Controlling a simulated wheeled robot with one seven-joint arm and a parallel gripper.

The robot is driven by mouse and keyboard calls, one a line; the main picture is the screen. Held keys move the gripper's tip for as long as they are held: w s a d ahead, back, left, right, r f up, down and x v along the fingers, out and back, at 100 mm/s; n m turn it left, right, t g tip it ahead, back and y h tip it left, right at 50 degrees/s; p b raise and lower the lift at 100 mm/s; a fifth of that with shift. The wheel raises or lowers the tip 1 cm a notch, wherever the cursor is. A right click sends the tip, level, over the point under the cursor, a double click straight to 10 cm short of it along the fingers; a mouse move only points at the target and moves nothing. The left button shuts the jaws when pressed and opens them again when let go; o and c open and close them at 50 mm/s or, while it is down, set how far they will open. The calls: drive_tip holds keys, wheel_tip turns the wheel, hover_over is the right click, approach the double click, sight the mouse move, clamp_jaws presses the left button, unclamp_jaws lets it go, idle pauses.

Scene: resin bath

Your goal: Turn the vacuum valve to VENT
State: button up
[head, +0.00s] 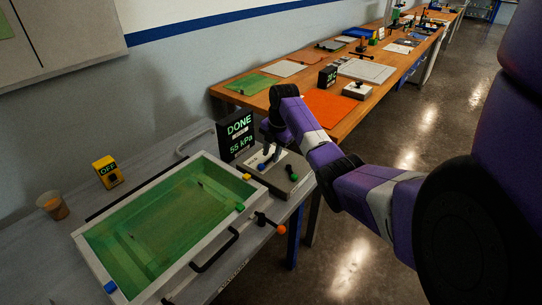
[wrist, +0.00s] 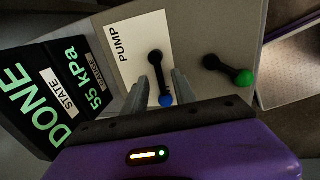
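A grey control box (head: 292,167) stands right of the bath and carries two black levers. One has a blue tip (wrist: 166,101) and is beside the white PUMP label (wrist: 124,46); the other has a green tip (wrist: 245,78), also visible in the head view (head: 294,177). No VENT marking is readable, so I cannot tell which lever is the vacuum valve. My gripper (wrist: 161,78) is over the box, its fingers apart on either side of the blue-tipped lever. Whether they touch it is unclear. A black display (head: 238,136) reads DONE and 55 kPa.
A white-framed bath (head: 174,278) of green liquid has black handles and an orange-tipped lever (head: 281,230) at its right side. A yellow OFF box (head: 107,172) and a cup (head: 53,206) stand at left. A wooden bench (head: 232,93) with several items is behind.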

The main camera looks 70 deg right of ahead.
wheel_tip(320, 180, up, 6)
drive_tip(key=s, duration=0.1)
drive_tip(key=shift+s+a+r, duration=0.15)
drive_tip(key=shift+a+r, duration=0.05)
drive_tip(key=shift+a, duration=0.05)
idle(0.5)
